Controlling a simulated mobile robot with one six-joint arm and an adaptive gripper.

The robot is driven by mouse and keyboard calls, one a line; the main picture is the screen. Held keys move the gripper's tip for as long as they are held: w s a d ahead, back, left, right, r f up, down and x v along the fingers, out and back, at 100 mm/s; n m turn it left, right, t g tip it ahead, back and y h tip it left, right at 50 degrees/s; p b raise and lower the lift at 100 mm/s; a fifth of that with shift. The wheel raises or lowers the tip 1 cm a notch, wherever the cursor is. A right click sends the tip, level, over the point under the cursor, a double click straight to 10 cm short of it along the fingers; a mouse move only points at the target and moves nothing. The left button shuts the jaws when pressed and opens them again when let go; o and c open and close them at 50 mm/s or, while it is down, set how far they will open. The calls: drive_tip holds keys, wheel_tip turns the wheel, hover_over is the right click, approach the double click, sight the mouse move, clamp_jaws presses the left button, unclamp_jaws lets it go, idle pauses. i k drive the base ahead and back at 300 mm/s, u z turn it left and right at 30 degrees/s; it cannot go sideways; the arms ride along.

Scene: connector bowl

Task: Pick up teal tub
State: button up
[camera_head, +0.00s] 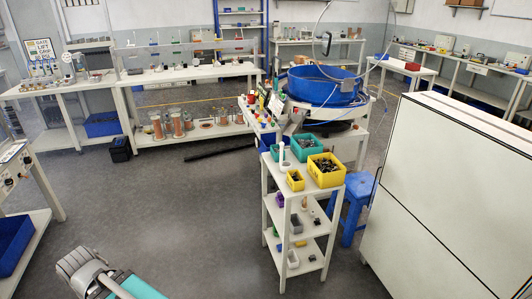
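Two teal tubs stand on the top of a white shelf cart right of centre in the head view. The larger teal tub (309,156) holds dark small parts and sits behind a big yellow bin. A second teal tub (274,150) is to its left, partly hidden by a white upright cylinder (282,154). I cannot tell which tub is meant. A grey and teal piece of my arm shows at the bottom left edge, far from the cart. My gripper's fingers cannot be made out in this view.
The cart top (276,181) also carries a big yellow bin (326,179) and a small yellow bin (296,184). A blue stool (356,190) and a large white cabinet (450,190) stand right. A blue bowl machine (322,92) is behind. Grey floor left of the cart is clear.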

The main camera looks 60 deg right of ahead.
sight(275, 149)
drive_tip(key=z, duration=0.25)
drive_tip(key=i, duration=0.7)
drive_tip(key=z, duration=0.95)
drive_tip(key=i, duration=0.55)
drive_tip(key=z, duration=0.35)
drive_tip(key=k, duration=0.9)
drive_tip(key=z, duration=0.1)
drive_tip(key=i, duration=0.35)
drive_tip(key=z, duration=0.05)
